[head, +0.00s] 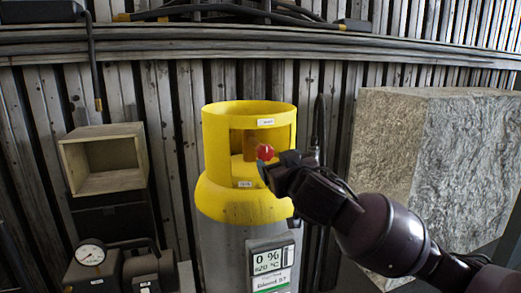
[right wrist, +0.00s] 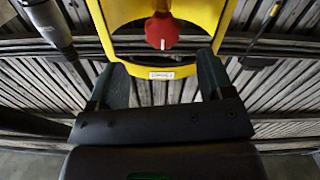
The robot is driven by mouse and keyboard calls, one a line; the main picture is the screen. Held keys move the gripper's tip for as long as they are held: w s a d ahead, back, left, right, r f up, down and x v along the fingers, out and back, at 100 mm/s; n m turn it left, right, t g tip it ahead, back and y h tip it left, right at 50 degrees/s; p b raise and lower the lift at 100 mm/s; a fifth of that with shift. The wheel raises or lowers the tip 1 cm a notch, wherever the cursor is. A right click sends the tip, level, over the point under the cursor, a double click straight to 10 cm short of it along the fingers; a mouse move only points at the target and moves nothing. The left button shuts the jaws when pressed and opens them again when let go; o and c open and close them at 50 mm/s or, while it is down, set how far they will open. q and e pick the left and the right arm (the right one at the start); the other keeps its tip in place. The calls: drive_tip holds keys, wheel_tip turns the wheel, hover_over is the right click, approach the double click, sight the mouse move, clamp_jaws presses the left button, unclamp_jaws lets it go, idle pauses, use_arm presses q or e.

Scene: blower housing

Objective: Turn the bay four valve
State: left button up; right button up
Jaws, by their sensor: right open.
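A red valve knob (head: 265,152) sits inside the cut-out yellow collar (head: 225,190) on top of a grey cylinder (head: 222,245). In the right wrist view the red knob (right wrist: 161,31) shows ahead of my fingers, framed by the yellow collar (right wrist: 210,12). My right gripper (head: 268,170) comes in from the right and is just in front of the collar opening. In the right wrist view the gripper (right wrist: 161,72) is open, its fingers on either side of the knob's line, with nothing between them. My left gripper is not in view.
A display panel (head: 272,265) is on the cylinder's front. An open wooden box (head: 104,160) and a gauge (head: 91,255) stand at left. A large rough block (head: 440,160) stands at right, behind my right arm. A corrugated wall closes the back.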

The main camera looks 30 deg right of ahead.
sight(267, 153)
drive_tip(key=p+x, duration=0.1)
drive_tip(key=x, duration=0.8)
drive_tip(key=shift+w+a+p, duration=0.15)
drive_tip(key=shift+w+p, duration=0.2)
drive_tip(key=shift+w, duration=0.1)
drive_tip(key=c, duration=0.9)
